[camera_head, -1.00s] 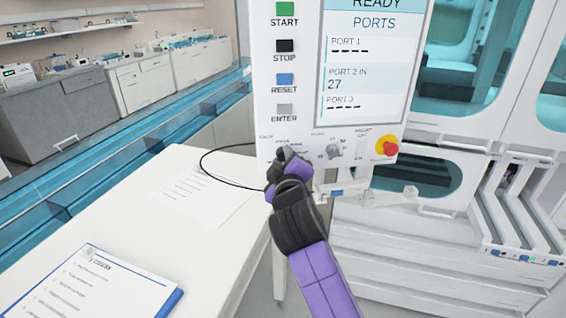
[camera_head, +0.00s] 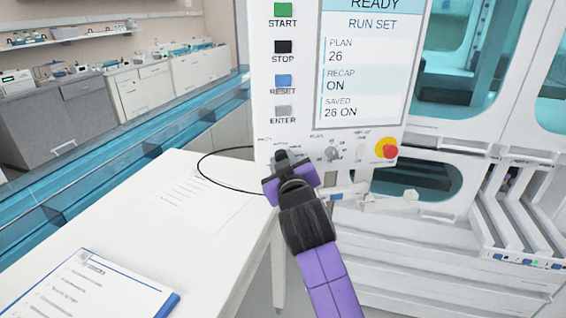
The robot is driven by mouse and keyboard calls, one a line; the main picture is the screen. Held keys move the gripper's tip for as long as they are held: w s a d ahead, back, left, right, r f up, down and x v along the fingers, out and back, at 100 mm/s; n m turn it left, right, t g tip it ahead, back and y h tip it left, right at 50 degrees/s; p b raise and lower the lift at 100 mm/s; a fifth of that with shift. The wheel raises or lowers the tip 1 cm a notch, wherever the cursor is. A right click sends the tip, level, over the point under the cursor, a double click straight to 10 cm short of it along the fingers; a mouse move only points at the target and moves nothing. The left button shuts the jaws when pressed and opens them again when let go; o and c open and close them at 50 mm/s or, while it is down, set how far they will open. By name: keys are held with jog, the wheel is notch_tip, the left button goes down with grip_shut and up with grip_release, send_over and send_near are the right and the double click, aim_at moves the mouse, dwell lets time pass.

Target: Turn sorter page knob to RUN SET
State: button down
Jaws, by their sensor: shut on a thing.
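The sorter's white control panel (camera_head: 300,140) stands at the middle of the head view. Its screen (camera_head: 365,75) reads READY, RUN SET, with PLAN 26, RECAP ON and SAVED 26 ON. My gripper (camera_head: 283,160) is at the panel's lower left, shut at the place of the page knob. The page knob is hidden behind my gripper, so its pointer cannot be read. A second grey knob (camera_head: 333,153) with marks around it is to the right and stands free of my gripper.
A red emergency button (camera_head: 386,149) on yellow is at the panel's lower right. START (camera_head: 283,9), STOP, RESET and ENTER buttons run down the panel's left side. A white table (camera_head: 120,225) with papers and a clipboard (camera_head: 90,290) is at left. A black cable (camera_head: 215,183) loops beside the panel.

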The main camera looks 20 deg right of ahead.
jog(key=shift+f, duration=0.1)
jog(key=c, duration=1.1)
grip_release()
jog(key=shift+b+v, duration=0.55)
jog(key=shift+v, duration=3.35)
